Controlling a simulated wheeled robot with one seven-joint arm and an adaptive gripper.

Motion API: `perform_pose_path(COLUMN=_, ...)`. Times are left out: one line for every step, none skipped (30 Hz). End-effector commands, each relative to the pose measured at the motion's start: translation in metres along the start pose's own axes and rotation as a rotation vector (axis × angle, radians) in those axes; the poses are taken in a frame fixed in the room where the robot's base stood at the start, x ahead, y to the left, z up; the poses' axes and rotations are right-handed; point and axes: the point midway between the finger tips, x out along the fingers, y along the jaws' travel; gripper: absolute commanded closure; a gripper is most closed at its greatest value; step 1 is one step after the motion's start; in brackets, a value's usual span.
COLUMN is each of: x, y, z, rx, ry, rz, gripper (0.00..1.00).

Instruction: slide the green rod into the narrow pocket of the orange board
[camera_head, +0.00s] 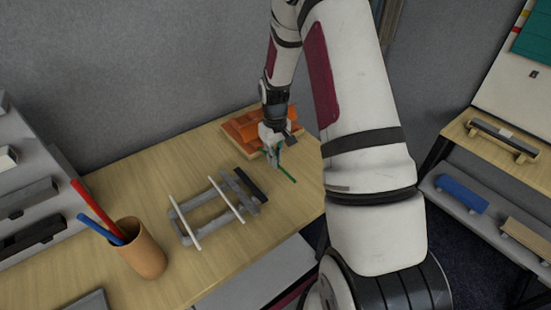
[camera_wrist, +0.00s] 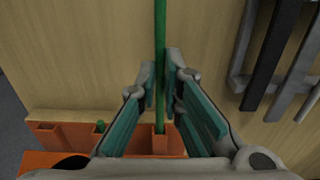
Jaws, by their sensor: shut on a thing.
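The green rod (camera_head: 289,176) is long and thin. My gripper (camera_head: 272,152) is shut on it above the table. In the wrist view the rod (camera_wrist: 160,25) passes between the fingertips of my gripper (camera_wrist: 170,65), and its lower part lies in line with an opening in the orange board (camera_wrist: 72,115). Whether its end is inside that opening I cannot tell. The orange board (camera_head: 236,127) lies at the back of the table, partly hidden behind my gripper. A short green piece (camera_wrist: 100,125) stands at another opening of the board, to the left.
A grey rack (camera_head: 182,225) with pale rods and a dark bar lies in front of my gripper. A wooden cup (camera_head: 141,252) with red and blue sticks stands at the front left. The wooden table (camera_head: 130,185) is clear at the left back.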

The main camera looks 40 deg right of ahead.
Motion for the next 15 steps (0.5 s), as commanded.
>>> perform_pose_path(x=0.000, y=0.000, z=-0.002, rx=0.000, ry=0.001, rz=0.000, gripper=1.00)
perform_pose_path(x=0.000, y=0.000, z=-0.003, rx=0.000, ry=0.001, rz=0.000, gripper=1.00)
perform_pose_path(x=0.000, y=0.000, z=-0.004, rx=0.000, ry=0.001, rz=0.000, gripper=1.00)
perform_pose_path(x=0.000, y=0.000, z=-0.004, rx=0.000, ry=0.001, rz=0.000, gripper=1.00)
perform_pose_path(x=0.000, y=0.000, z=-0.005, rx=0.000, ry=0.001, rz=0.000, gripper=1.00)
perform_pose_path(x=0.000, y=0.000, z=-0.006, rx=0.000, ry=0.001, rz=0.000, gripper=1.00)
perform_pose_path(x=0.000, y=0.000, z=-0.006, rx=0.000, ry=0.001, rz=0.000, gripper=1.00)
perform_pose_path(x=0.000, y=0.000, z=-0.007, rx=0.000, ry=0.000, rz=0.000, gripper=1.00)
perform_pose_path(x=0.000, y=0.000, z=-0.008, rx=0.000, ry=0.000, rz=0.000, gripper=1.00)
perform_pose_path(x=0.000, y=0.000, z=-0.008, rx=0.000, ry=0.000, rz=0.000, gripper=1.00)
perform_pose_path(x=0.000, y=0.000, z=-0.009, rx=0.000, ry=0.000, rz=0.000, gripper=1.00)
perform_pose_path(x=0.000, y=0.000, z=-0.010, rx=0.000, ry=0.000, rz=0.000, gripper=1.00)
perform_pose_path(x=0.000, y=0.000, z=-0.011, rx=0.000, ry=0.000, rz=0.000, gripper=1.00)
perform_pose_path(x=0.000, y=0.000, z=-0.011, rx=0.000, ry=0.000, rz=0.000, gripper=1.00)
perform_pose_path(x=0.000, y=0.000, z=-0.012, rx=0.000, ry=0.000, rz=0.000, gripper=1.00)
